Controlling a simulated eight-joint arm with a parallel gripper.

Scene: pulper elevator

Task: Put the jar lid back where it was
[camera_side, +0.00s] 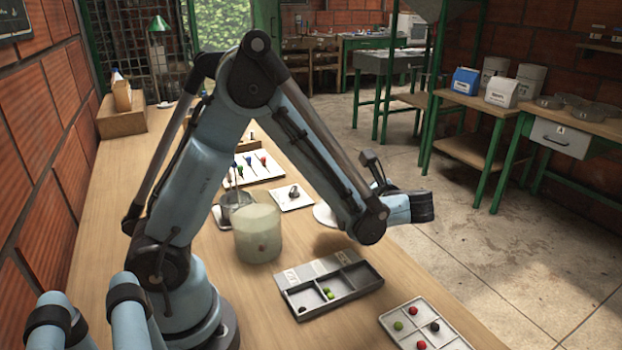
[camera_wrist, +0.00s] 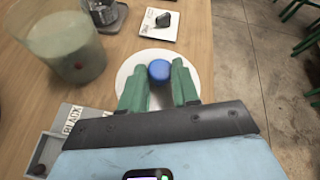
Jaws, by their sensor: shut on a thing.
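The jar lid (camera_wrist: 141,61) is a white disc with a round blue knob (camera_wrist: 159,69) on top. My gripper (camera_wrist: 160,76) has its two green fingers on either side of the knob, shut on it. In the side view, part of the white lid (camera_side: 324,214) shows beside my arm, and the fingers and knob are hidden. I cannot tell whether the lid touches the table. The pale, cloudy jar (camera_side: 257,235) stands upright to the left of the lid, with a small red spot on it. It also shows at upper left in the wrist view (camera_wrist: 62,48).
A grey compartment tray (camera_side: 325,287) with green and dark beads lies in front of the jar. A white tray (camera_side: 428,325) with red, green and dark beads is nearer. The table's right edge is near the lid.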

